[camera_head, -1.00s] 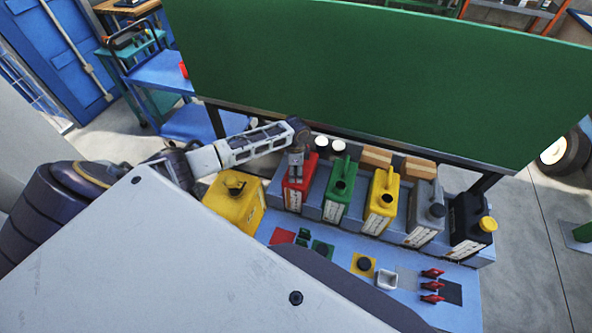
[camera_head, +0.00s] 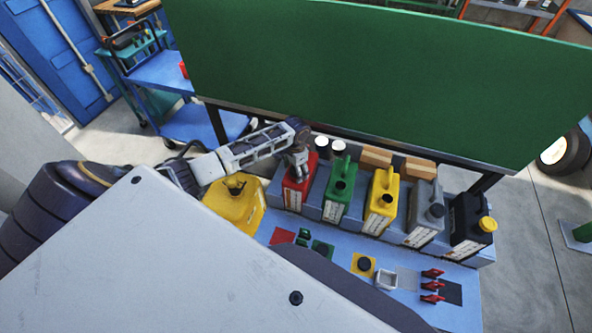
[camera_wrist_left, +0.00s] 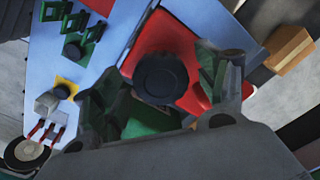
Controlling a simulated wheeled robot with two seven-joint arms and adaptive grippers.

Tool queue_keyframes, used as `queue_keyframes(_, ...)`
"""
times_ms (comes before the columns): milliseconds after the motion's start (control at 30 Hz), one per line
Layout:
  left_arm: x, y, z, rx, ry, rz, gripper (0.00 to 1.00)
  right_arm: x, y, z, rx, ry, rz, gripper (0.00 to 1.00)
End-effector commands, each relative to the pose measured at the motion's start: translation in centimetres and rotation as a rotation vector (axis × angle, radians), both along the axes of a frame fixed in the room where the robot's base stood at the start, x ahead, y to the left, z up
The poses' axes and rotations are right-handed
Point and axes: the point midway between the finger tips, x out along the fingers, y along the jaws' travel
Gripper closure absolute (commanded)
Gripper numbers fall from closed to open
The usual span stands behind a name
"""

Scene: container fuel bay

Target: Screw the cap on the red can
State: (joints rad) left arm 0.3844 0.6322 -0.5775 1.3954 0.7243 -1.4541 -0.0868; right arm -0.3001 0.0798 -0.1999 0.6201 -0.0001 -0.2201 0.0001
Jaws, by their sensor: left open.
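The red can (camera_head: 298,192) stands upright in the row at the back of the blue bench, at its left end. Its red top also shows in the wrist view (camera_wrist_left: 192,98). A round black cap (camera_wrist_left: 160,77) sits at the can's top, between my gripper's fingers. I cannot tell whether it is threaded on tight. My left gripper (camera_head: 299,168) points down over the red can's top. It is open, its fingers on either side of the cap. In the head view the gripper hides the cap. My right gripper is not in view.
A green can (camera_head: 338,197), a yellow can (camera_head: 381,202), a grey can (camera_head: 425,214) and a black can (camera_head: 468,226) stand to the right. Caps and red clips lie in front. The red mat (camera_head: 282,237) is bare.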

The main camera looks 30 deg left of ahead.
Motion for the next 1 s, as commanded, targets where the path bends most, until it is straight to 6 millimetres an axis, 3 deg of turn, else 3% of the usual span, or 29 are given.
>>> queue_keyframes(1000,-0.02,-0.07,-0.03,-0.002,0.001,0.65,0.27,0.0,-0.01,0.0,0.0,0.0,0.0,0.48)
